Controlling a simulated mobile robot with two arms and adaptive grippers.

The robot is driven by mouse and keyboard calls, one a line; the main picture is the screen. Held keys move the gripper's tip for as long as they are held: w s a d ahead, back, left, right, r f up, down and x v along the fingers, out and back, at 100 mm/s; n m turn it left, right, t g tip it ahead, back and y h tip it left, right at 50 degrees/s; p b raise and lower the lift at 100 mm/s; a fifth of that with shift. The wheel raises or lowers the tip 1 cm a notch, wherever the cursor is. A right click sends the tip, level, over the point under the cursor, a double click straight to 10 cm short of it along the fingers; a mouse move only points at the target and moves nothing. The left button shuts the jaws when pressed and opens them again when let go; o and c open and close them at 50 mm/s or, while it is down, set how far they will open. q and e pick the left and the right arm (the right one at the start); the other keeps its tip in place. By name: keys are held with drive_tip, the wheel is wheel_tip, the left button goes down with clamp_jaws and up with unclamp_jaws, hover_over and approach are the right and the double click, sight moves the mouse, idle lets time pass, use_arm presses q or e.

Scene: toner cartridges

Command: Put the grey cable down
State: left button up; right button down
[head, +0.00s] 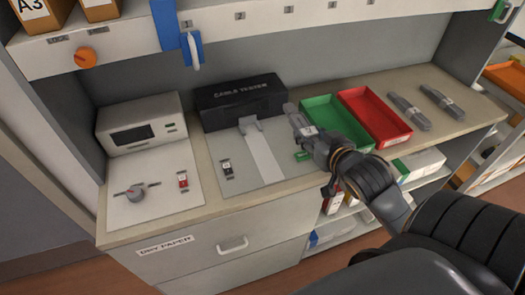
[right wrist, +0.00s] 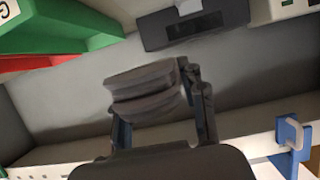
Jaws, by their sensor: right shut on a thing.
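My right gripper (head: 312,136) is shut on the grey cable (head: 298,118), a folded bundle with a pale band. In the right wrist view the grey cable (right wrist: 145,92) lies across my fingers (right wrist: 160,110). In the head view it shows just left of the green tray (head: 335,118), to the right of the cable tester (head: 240,100). Its exact height above the counter (head: 290,190) is hard to tell. My left gripper is not in view.
A red tray (head: 373,116) stands beside the green one. Two similar grey bundles (head: 408,111) (head: 441,100) lie at the right. A grey mat (head: 210,165) with a pale strip lies before the tester. A white device (head: 140,125) stands left. A blue hook (head: 190,50) hangs above.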

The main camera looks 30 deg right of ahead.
drive_tip(key=w+a+f+p, duration=0.1)
drive_tip(key=w+a+f, duration=0.25)
drive_tip(key=w, duration=0.25)
hover_over(264, 158)
drive_tip(key=f, duration=0.3)
drive_tip(key=s+f, duration=0.1)
drive_tip(key=shift+d+f, duration=0.25)
drive_tip(key=shift+w+a+f, duration=0.1)
drive_tip(key=shift+w+f, duration=0.1)
drive_tip(key=f, duration=0.2)
drive_tip(key=f+p, duration=0.1)
drive_tip(key=shift+w+a, duration=0.2)
drive_tip(key=shift+w, duration=0.05)
drive_tip(key=shift+f, duration=0.35)
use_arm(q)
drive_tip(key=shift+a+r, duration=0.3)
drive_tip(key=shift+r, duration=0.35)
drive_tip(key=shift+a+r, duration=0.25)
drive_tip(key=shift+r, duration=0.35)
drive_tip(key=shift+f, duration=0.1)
use_arm(e)
drive_tip(key=shift+f, duration=0.2)
drive_tip(key=c, duration=0.8)
unclamp_jaws()
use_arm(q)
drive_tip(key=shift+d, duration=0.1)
